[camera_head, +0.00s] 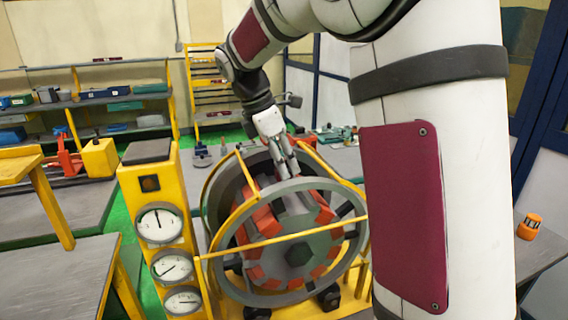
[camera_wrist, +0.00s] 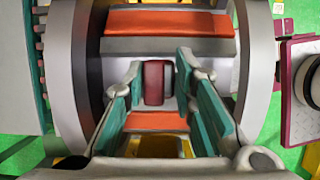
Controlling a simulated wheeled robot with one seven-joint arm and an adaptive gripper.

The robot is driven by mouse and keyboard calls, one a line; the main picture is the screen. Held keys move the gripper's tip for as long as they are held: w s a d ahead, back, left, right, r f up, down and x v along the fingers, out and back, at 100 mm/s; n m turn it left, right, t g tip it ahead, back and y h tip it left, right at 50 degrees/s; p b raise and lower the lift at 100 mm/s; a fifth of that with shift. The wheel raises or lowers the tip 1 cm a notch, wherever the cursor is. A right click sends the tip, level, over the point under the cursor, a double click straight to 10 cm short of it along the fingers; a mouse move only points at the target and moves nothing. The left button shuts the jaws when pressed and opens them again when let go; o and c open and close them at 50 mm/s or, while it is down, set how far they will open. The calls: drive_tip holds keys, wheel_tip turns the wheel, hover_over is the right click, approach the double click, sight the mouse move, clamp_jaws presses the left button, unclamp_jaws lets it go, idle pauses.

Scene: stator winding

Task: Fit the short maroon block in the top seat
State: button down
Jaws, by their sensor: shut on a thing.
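The short maroon block (camera_wrist: 153,82) shows in the wrist view between my gripper's teal-padded fingertips (camera_wrist: 158,80). My gripper is shut on it. The block lies over the gap between two orange coil blocks, one above it (camera_wrist: 168,23) and one below it (camera_wrist: 155,121). I cannot tell whether it touches the seat floor. In the head view my gripper (camera_head: 285,165) points down at the top of the round stator (camera_head: 297,250), inside the upper part of its grey ring. The block cannot be made out in the head view, and the fingers cover the top seat there.
A yellow bar (camera_head: 280,240) crosses the front of the stator, and yellow struts rise beside it. A yellow column with dials (camera_head: 160,225) stands at the left. A bench with small parts (camera_head: 335,140) lies behind. An orange canister (camera_head: 529,227) stands at the far right.

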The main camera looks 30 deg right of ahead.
drive_tip(key=shift+f, duration=1.15)
drive_tip(key=shift+f, duration=0.25)
drive_tip(key=c, duration=1.2)
unclamp_jaws()
drive_tip(key=shift+c, duration=0.2)
drive_tip(key=v, duration=1.2)
